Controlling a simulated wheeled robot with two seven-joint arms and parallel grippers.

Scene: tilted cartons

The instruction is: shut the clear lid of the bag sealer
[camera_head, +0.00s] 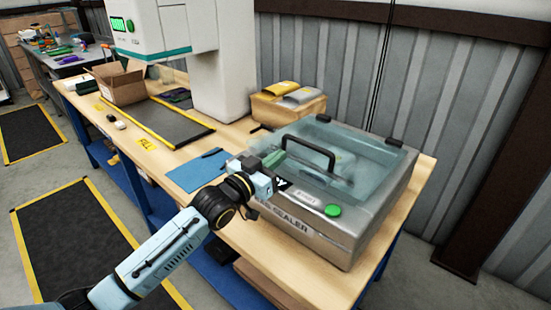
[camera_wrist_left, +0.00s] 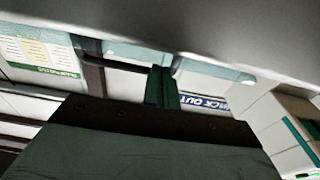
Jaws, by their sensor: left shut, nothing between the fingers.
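The bag sealer (camera_head: 345,228) is a grey metal box on the right end of the wooden bench. Its clear, teal-tinted lid (camera_head: 345,160) has a black handle (camera_head: 308,146) and hinges along the back edge. The lid lies low over the sealer's top; I cannot tell whether its front edge is fully down. My left gripper (camera_head: 274,160) is shut and empty at the lid's front left, close to the handle; contact is unclear. Its dark green fingers (camera_wrist_left: 161,87) are together in the left wrist view. My right gripper is not in view.
A green button (camera_head: 332,210) is on the sealer's front. A blue sheet (camera_head: 196,172) lies left of my gripper. A bin of pouches (camera_head: 287,104) and a white machine (camera_head: 222,75) stand behind. An open carton (camera_head: 120,84) is farther left. A corrugated wall closes the back.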

